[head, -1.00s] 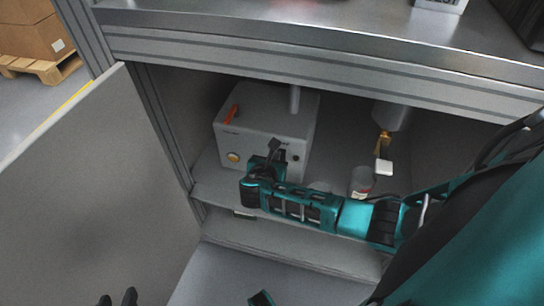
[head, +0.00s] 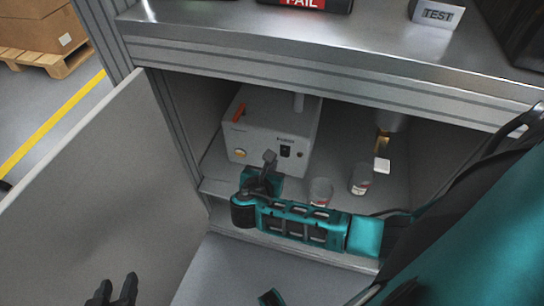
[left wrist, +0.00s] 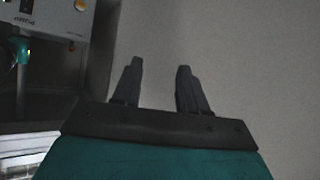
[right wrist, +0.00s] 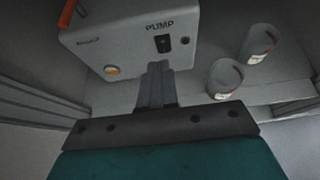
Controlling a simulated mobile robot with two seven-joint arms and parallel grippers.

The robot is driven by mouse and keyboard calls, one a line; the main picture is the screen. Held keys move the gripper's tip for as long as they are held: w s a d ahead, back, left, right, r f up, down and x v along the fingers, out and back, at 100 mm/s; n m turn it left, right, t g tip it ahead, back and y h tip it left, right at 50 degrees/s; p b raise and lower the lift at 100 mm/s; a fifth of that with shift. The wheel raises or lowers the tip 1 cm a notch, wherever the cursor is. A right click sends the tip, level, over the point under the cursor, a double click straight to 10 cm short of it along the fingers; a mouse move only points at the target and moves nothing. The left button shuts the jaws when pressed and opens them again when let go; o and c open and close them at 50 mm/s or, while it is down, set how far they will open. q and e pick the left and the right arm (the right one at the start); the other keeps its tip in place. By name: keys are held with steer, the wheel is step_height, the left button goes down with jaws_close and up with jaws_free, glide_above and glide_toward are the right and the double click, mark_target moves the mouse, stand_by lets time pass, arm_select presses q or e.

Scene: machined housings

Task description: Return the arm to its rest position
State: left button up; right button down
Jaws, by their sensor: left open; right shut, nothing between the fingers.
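My right arm reaches across the front of the open cabinet. Its gripper (head: 268,160) is shut and empty, in front of the grey pump box (head: 246,122). In the right wrist view the closed fingers (right wrist: 158,68) are just below the black switch (right wrist: 162,43) under the PUMP label, with the box (right wrist: 120,38) behind them; I cannot tell whether they touch it. My left gripper (head: 112,290) is open and empty, low by the cabinet door. The left wrist view shows its fingers (left wrist: 158,75) apart, against a plain grey surface.
The cabinet door (head: 95,190) stands open at the left. Two jars with labels, one (head: 320,190) nearer the box and one (head: 361,179) to its right, stand on the shelf. The bench top (head: 350,40) overhangs the opening and carries a TEST block (head: 437,13).

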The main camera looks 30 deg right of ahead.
arm_select(q)
steer(key=shift+s+d+f, duration=0.1)
stand_by(0.3)
arm_select(e)
steer(key=s+a+m+y+p, duration=0.5)
steer(key=s+a+m+y, duration=0.35)
steer(key=m, duration=0.25)
arm_select(q)
steer(key=shift+y, duration=0.6)
steer(key=a+r+p, duration=0.1)
steer(key=s+a+r+p, duration=0.1)
steer(key=r, duration=0.1)
steer(key=a+r+p, duration=0.1)
steer(key=shift+s+a+r, duration=0.15)
steer(key=shift+s+a, duration=0.05)
steer(key=shift+s, duration=0.1)
arm_select(e)
steer(key=s+r+m+t+y, duration=0.3)
steer(key=r+m, duration=0.6)
steer(key=m, duration=0.3)
steer(key=shift+s+d+m, duration=0.15)
steer(key=shift+s+m, duration=0.15)
steer(key=shift+s, duration=0.15)
arm_select(q)
steer(key=shift+s, duration=0.1)
arm_select(e)
steer(key=shift+w+r, duration=0.1)
